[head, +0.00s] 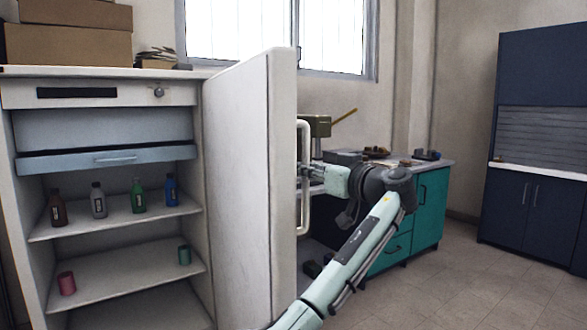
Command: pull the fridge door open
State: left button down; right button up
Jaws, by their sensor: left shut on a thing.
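The white fridge (97,74) stands at the left with its inside showing. Its door (236,190) is swung wide open on the fridge's right side, edge toward me. A pale vertical bar handle (304,215) is on the door's outer face, partly hidden by my gripper. My left gripper (308,172) is shut on the handle around its middle, reaching it from the right. The fingertips are small and partly hidden. My right gripper is not in view.
Several small bottles (98,200) stand on the upper shelf, with two cups (66,283) below. Cardboard boxes (70,45) sit on top. A teal cabinet (430,208) stands behind my arm. A dark blue cabinet (530,205) is at far right. The floor (460,290) between is clear.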

pick_arm(q)
jog(key=shift+d, duration=0.5)
jog(key=c, duration=1.7)
grip_release()
jog(key=shift+d+r, duration=0.1)
jog(key=shift+o, duration=1.1)
jog(key=shift+a, duration=0.2)
jog(key=v, duration=1.2)
